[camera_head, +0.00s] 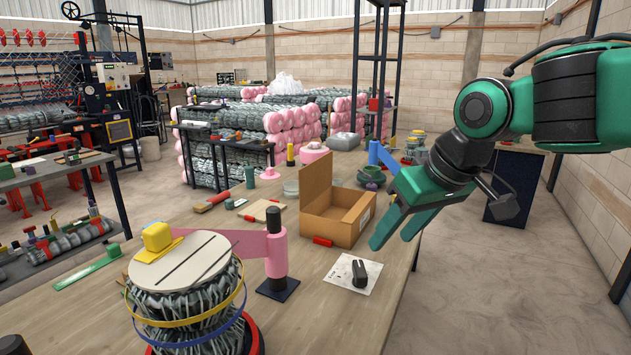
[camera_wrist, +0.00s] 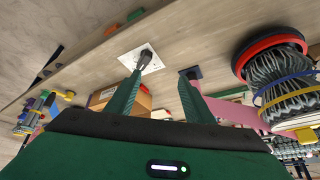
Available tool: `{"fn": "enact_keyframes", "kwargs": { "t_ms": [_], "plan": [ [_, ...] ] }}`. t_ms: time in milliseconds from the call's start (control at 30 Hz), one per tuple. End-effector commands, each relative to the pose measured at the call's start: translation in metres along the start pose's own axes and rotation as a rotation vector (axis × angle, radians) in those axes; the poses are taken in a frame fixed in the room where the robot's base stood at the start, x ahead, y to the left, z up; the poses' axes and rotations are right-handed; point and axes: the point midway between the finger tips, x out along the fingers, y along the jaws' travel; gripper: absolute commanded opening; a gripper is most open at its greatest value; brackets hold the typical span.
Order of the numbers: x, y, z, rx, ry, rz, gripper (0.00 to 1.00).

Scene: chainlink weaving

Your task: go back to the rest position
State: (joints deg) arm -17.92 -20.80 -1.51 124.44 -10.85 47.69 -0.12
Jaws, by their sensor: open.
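My gripper (camera_head: 398,226) is green and hangs above the right edge of the wooden table (camera_head: 350,325), to the right of an open cardboard box. In the wrist view its two fingers (camera_wrist: 160,97) stand wide apart with nothing between them. The fingers look clear of the table and of the things on it. A small black object (camera_head: 359,273) lies on a white sheet (camera_head: 340,276) below and to the left of the gripper; it also shows near one fingertip in the wrist view (camera_wrist: 145,58).
The cardboard box (camera_head: 350,233) stands close left of my gripper. A pink post on a black base (camera_head: 276,250) and a wire bundle with yellow and blue bands (camera_head: 190,310) stand further left. Open floor (camera_head: 500,290) lies right of the table.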

Motion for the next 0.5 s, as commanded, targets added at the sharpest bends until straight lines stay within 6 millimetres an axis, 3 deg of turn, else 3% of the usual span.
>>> {"fn": "enact_keyframes", "kwargs": {
  "t_ms": [33, 200, 333, 500],
  "plan": [
    [0.002, 0.027, 0.021, 0.074, -0.030, 0.036, 0.48],
    [0.003, 0.102, 0.103, 0.330, -0.142, 0.143, 0.48],
    [-0.001, 0.140, 0.179, 0.540, -0.234, 0.209, 0.48],
    [-0.011, 0.159, 0.272, 0.797, -0.341, 0.268, 0.48]
  ]
}}
